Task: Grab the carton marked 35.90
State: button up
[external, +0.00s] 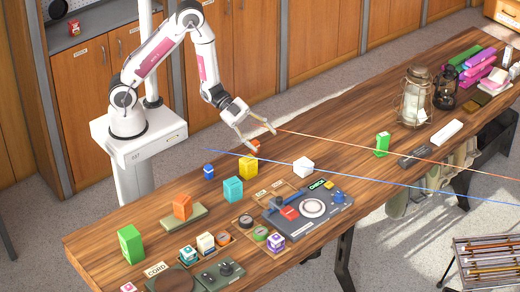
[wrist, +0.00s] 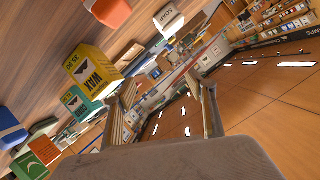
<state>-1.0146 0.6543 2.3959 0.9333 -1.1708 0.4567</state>
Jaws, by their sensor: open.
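My gripper (external: 262,140) is open and empty above the far side of the table; its fingers also show in the wrist view (wrist: 166,98). A teal carton (external: 233,190) stands nearer the front left, also with small print in the wrist view (wrist: 80,104). An orange item (external: 255,145) is partly hidden by the fingers. A white carton (external: 303,167) is right of the yellow one.
An orange carton (external: 182,206) stands on a green base. Green cartons stand at the left (external: 131,245) and right (external: 382,144). A small blue item (external: 208,172) is left of the yellow carton. A grey device (external: 308,207) lies in front. Lanterns (external: 415,95) stand farther right.

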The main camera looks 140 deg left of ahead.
jog(key=s+f+n+t, duration=0.1)
jog(key=s, duration=0.1)
jog(key=s+f+t, duration=0.1)
jog(key=s, duration=0.1)
jog(key=s+d+f+n+t, duration=0.1)
jog(key=s, duration=0.2)
jog(key=shift+d+f+n+t, duration=0.1)
jog(key=shift+f+n+t, duration=0.2)
jog(key=shift+t, duration=0.1)
jog(key=n+h, duration=0.2)
send_near(245, 158)
jog(key=shift+w+a+f, duration=0.25)
jog(key=shift+w+f, duration=0.25)
jog(key=shift+w, duration=0.05)
jog(key=shift+w, duration=0.15)
jog(key=shift+w, duration=1.15)
jog(key=shift+w, duration=0.15)
jog(key=shift+w+d+r, duration=0.1)
jog(key=shift+w, duration=1.1)
jog(key=shift+w+d+r, duration=0.1)
jog(key=shift+w, duration=1.15)
